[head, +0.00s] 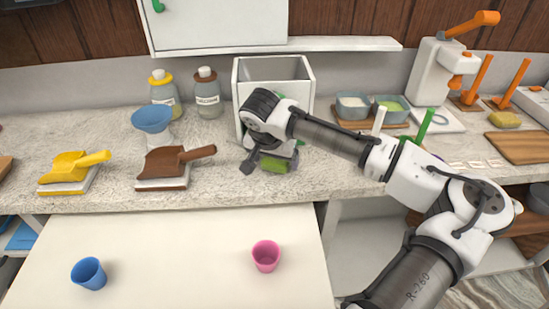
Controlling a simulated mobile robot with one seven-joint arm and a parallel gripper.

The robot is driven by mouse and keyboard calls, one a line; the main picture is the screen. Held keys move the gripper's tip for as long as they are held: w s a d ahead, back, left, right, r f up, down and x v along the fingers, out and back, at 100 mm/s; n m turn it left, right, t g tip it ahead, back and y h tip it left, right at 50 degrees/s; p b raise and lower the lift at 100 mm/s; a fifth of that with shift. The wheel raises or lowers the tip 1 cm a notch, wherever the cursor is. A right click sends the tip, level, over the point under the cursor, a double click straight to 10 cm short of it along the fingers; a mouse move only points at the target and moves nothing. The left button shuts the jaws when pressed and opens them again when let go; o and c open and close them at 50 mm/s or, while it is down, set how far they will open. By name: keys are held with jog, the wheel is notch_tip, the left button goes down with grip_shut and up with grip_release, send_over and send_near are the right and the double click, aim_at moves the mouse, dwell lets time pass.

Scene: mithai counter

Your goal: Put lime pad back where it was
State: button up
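A lime-green pad (274,164) shows at the lower side of my gripper (268,163), just in front of the white open bin on the counter. Its upper part is hidden by my gripper and wrist. One dark finger part shows to the left of the pad. The fingertips are too small and covered to tell whether they are closed on the pad, or whether the pad touches the counter.
The white bin (246,76) stands right behind my gripper. A brown scoop (165,163) and a yellow scoop (70,167) lie to the left, near a blue funnel (152,119). Bowls (352,105) stand to the right. Pink (266,257) and blue (89,274) cups stand on the lower white surface.

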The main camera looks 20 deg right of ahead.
jog(key=b+v, duration=0.2)
jog(key=v, duration=1)
jog(key=shift+r, duration=0.15)
jog(key=shift+w, duration=0.1)
